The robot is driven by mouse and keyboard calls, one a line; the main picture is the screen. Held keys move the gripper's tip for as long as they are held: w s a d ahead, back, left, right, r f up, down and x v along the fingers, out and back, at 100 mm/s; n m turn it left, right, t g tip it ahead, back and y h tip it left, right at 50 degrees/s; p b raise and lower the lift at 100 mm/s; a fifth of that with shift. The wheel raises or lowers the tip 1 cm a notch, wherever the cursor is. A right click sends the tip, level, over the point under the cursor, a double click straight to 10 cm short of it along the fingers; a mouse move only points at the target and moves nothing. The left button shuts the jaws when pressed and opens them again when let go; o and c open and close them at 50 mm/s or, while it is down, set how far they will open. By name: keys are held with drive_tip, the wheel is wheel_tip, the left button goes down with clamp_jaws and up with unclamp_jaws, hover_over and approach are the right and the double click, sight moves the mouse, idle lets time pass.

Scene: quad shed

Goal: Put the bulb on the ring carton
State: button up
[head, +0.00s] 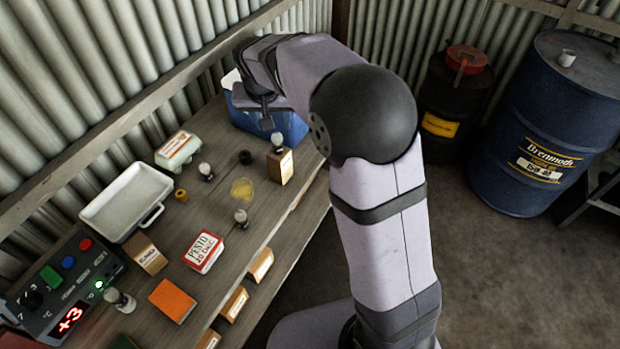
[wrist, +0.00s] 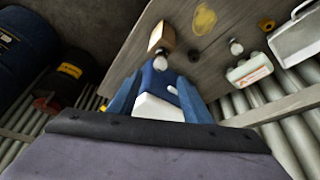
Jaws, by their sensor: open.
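A bulb (head: 277,141) with a pale globe stands at the top of a small tan carton (head: 281,167) near the bench's front edge. In the wrist view the bulb (wrist: 160,63) shows at the near end of the carton (wrist: 163,36). The carton's label is too small to read, so I cannot tell whether it is the ring carton. Other bulbs stand on the bench, one (head: 205,172) behind and one (head: 241,218) nearer. My gripper (head: 266,117) is open over the blue cooler, apart from the bulb and carton; its fingertips are partly hidden.
The blue cooler (head: 290,127) stands at the bench's far end. A white tray (head: 126,202), a pesto box (head: 204,252), an orange box (head: 172,300) and another carton (head: 145,254) lie nearer. A yellow stain (head: 242,189) marks bare bench. Drums (head: 545,120) stand right.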

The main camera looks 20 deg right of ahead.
drive_tip(key=s+d+f+n+g, duration=0.1)
drive_tip(key=s+d+f+g, duration=0.1)
drive_tip(key=s, duration=1.3)
drive_tip(key=s+d+f+n+g+y, duration=0.1)
drive_tip(key=s+d+f, duration=0.3)
drive_tip(key=s, duration=1.1)
wheel_tip(320, 180, down, 3)
drive_tip(key=shift+f+n+g, duration=0.15)
drive_tip(key=shift+n+g, duration=0.45)
drive_tip(key=shift+g, duration=0.2)
